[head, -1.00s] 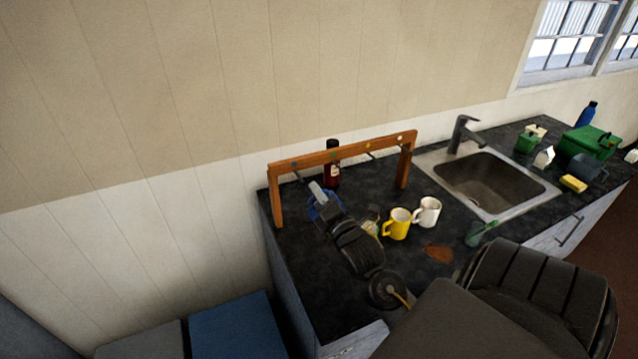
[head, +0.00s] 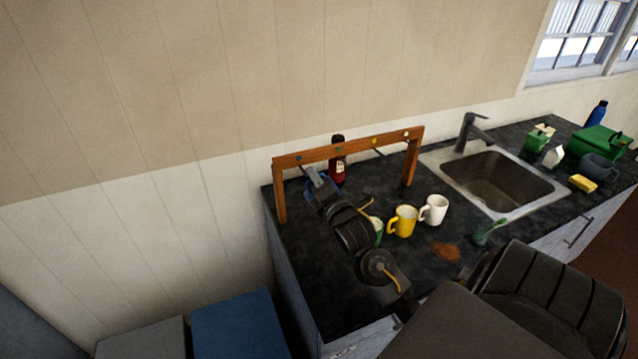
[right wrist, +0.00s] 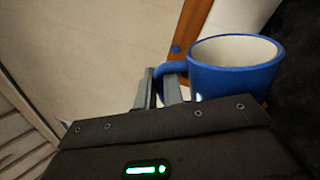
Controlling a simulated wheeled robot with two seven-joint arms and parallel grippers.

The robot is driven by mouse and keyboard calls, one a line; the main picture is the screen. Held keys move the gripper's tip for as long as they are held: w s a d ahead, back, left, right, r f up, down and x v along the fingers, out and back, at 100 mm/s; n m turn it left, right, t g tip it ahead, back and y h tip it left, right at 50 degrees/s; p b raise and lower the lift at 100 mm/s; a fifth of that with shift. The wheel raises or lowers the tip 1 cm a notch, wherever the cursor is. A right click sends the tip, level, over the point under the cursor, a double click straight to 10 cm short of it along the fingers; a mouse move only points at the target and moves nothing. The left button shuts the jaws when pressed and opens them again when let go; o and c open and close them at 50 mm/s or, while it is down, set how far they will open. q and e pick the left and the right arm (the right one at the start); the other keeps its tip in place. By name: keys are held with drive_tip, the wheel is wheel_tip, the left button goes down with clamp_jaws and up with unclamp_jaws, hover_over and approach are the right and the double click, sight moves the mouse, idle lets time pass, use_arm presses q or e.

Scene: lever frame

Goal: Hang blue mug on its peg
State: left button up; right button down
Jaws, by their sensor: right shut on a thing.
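The blue mug (right wrist: 235,75) is in my right gripper, which also shows in the head view (head: 312,176). In the right wrist view the gripper's fingers (right wrist: 161,88) are shut on the mug's handle, and the mug's mouth faces up, slightly tilted. In the head view the mug (head: 325,186) is mostly hidden behind the gripper. It is just in front of the left part of the wooden peg frame (head: 345,149). A blue dot (head: 299,158) marks the bar there, and it shows in the wrist view (right wrist: 175,48) left of the mug. The blue-marked peg is hidden. My left gripper is out of view.
A yellow mug (head: 404,221), a white mug (head: 435,209) and a partly hidden green mug (head: 377,230) stand right of my right arm. A dark bottle (head: 338,165) stands behind the bar. The sink (head: 500,182) is farther right. A brown patch (head: 446,252) lies on the counter.

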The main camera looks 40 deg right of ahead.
drive_tip(key=f+b+x, duration=0.1)
drive_tip(key=b+x, duration=0.1)
drive_tip(key=x, duration=0.4)
drive_tip(key=shift+d+f+b, duration=0.2)
drive_tip(key=shift+d+b, duration=0.1)
drive_tip(key=shift+d, duration=0.05)
drive_tip(key=shift+w+f, duration=0.1)
drive_tip(key=shift+w, duration=0.2)
